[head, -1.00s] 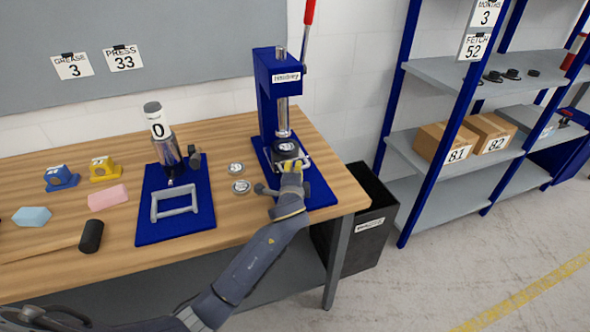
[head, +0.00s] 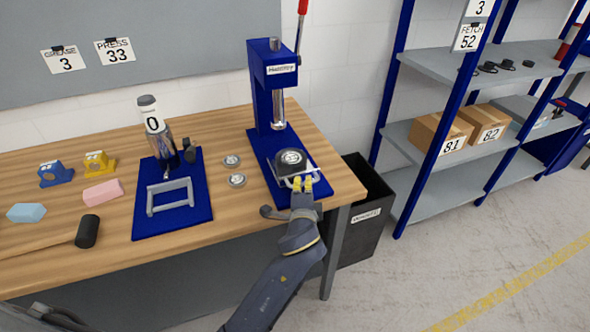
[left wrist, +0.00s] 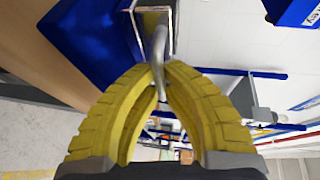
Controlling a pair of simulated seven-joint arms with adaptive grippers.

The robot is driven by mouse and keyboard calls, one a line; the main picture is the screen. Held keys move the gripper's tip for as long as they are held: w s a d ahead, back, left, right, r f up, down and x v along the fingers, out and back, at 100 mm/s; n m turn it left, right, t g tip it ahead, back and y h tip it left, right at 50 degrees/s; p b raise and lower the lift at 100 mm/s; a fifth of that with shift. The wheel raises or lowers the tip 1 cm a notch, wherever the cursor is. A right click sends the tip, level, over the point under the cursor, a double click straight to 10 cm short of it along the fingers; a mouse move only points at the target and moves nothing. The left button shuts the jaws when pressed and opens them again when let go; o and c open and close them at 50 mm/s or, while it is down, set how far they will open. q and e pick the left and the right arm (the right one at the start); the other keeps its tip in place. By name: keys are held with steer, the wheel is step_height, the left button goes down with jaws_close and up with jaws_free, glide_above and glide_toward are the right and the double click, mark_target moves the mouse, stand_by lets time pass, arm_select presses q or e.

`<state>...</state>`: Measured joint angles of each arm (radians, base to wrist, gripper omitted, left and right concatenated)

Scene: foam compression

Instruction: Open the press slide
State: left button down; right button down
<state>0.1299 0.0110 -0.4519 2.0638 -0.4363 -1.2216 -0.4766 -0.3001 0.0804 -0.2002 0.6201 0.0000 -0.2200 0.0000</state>
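The blue arbor press (head: 262,95) stands at the right end of the wooden bench, with a red-tipped lever and a silver ram (head: 278,110). Its slide, carrying a dark round die (head: 291,158), sits on the blue base forward of the ram, toward the bench's front edge. The slide has a grey bar handle (left wrist: 159,45). My left gripper (head: 306,184) is at the handle. In the left wrist view its yellow fingers (left wrist: 159,72) meet around the bar. My right gripper is not in view.
Left of the press, two silver discs (head: 237,181) lie on the bench, beside a blue plate (head: 150,222) with a grey frame and a canister. A dark bin (head: 368,215) stands right of the bench. Shelves with boxes (head: 440,134) are farther right.

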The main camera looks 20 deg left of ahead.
arm_select(q)
steer(key=s+d, duration=0.2)
steer(key=s, duration=0.1)
steer(key=shift+d, duration=0.25)
steer(key=c, duration=1.5)
jaws_free()
steer(key=shift+a, duration=0.1)
steer(key=v, duration=1.2)
